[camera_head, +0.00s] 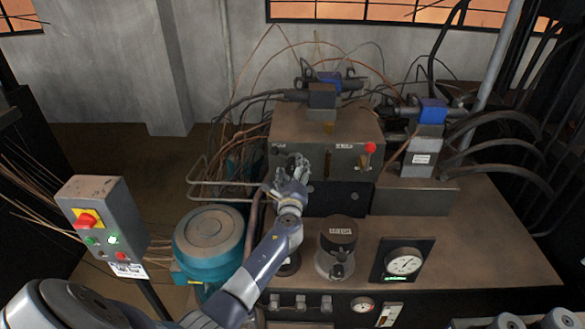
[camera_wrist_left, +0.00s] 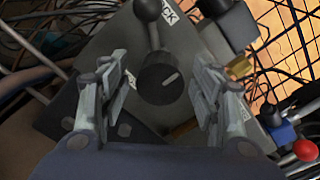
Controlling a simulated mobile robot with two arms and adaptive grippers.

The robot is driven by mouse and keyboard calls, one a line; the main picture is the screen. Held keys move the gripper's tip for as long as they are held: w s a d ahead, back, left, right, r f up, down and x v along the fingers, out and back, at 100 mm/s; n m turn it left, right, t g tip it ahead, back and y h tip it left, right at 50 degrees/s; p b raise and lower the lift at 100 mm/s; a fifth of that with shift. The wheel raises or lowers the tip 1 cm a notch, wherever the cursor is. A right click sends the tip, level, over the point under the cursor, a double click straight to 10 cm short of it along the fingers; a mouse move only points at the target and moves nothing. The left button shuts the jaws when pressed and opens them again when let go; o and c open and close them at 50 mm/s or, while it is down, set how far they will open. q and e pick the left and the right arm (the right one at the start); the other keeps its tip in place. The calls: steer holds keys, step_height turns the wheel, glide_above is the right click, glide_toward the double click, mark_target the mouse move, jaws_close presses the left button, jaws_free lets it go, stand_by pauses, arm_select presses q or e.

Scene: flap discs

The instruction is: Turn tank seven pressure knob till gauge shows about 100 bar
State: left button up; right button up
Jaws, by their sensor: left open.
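My left gripper (camera_head: 291,165) is at the front face of the brown metal machine block (camera_head: 335,120). In the left wrist view my left gripper (camera_wrist_left: 162,82) is open, its fingers on either side of a round black knob (camera_wrist_left: 160,84) with a pale pointer line. I cannot tell whether the fingers touch it. A black ball-ended lever (camera_wrist_left: 150,20) stands just beyond the knob. A round white gauge (camera_head: 404,263) on a black panel sits at the bench's front right; its reading is too small to tell. The tank number is not readable. My right gripper is not in view.
A red-knobbed lever (camera_head: 370,149) is on the block, right of my gripper. A black cylinder (camera_head: 338,240) stands on the bench. A teal motor (camera_head: 209,245) and a grey switch box (camera_head: 104,220) stand left. Hoses and cables crowd the back and right.

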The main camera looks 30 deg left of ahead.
arm_select(q)
steer(key=shift+w+a, duration=0.25)
steer(key=shift+w, duration=0.15)
steer(key=c, duration=1.1)
steer(key=n+b, duration=0.3)
steer(key=shift+f, duration=0.2)
steer(key=n+b, duration=0.5)
steer(key=shift+n, duration=0.4)
steer(key=n+b, duration=0.3)
steer(key=n, duration=0.1)
steer(key=n+b, duration=0.2)
steer(key=n, duration=0.2)
steer(key=shift+r+n, duration=0.1)
steer(key=shift+n, duration=0.5)
